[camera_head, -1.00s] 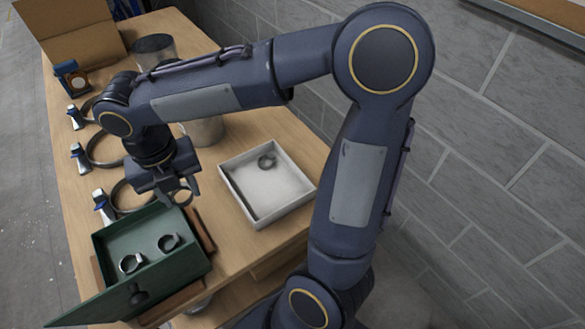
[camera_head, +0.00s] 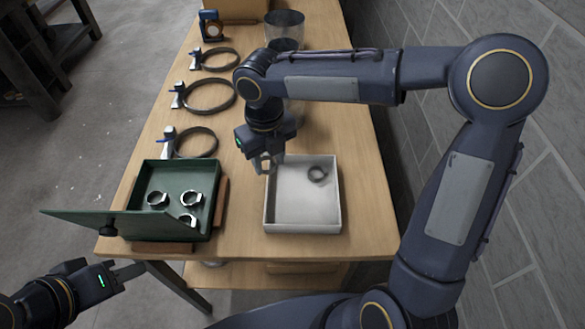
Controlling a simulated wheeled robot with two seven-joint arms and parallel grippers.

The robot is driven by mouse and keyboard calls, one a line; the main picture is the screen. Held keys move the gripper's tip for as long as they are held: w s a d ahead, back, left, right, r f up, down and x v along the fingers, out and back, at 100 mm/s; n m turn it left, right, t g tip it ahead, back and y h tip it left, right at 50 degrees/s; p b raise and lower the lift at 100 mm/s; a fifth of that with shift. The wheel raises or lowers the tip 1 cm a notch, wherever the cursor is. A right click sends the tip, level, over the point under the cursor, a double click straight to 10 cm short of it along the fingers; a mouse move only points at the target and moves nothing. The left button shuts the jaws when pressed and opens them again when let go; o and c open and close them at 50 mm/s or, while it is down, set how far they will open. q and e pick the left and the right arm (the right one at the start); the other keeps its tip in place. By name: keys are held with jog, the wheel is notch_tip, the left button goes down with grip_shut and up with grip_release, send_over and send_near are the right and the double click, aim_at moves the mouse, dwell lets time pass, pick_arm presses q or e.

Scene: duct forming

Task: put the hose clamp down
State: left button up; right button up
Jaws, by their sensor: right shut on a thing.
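My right gripper (camera_head: 266,163) is shut on a small hose clamp, mostly hidden between the fingers, above the upper left corner of the white tray (camera_head: 303,229). Several small silver clamps (camera_head: 157,199) lie in the green box (camera_head: 150,225), whose lid hangs open to the left. My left gripper (camera_head: 126,271) is at the lower left, below the table's front edge and apart from everything; its jaw opening is unclear.
Several large rings with blue and silver parts (camera_head: 209,95) lie along the table's left side. A blue stand (camera_head: 211,25), a metal cylinder (camera_head: 284,29) and a cardboard box (camera_head: 236,10) stand at the back. A block wall (camera_head: 535,165) bounds the right. Bare wood lies between box and tray.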

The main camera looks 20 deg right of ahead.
send_over(288, 177)
jog(key=f, duration=0.6)
jog(key=shift+s+a, duration=0.15)
jog(key=shift+a, duration=0.05)
jog(key=shift+d+f, duration=0.2)
jog(key=shift+f, duration=1.55)
jog(key=shift+f, duration=0.2)
jog(key=o, duration=0.7)
jog(key=shift+r, duration=0.1)
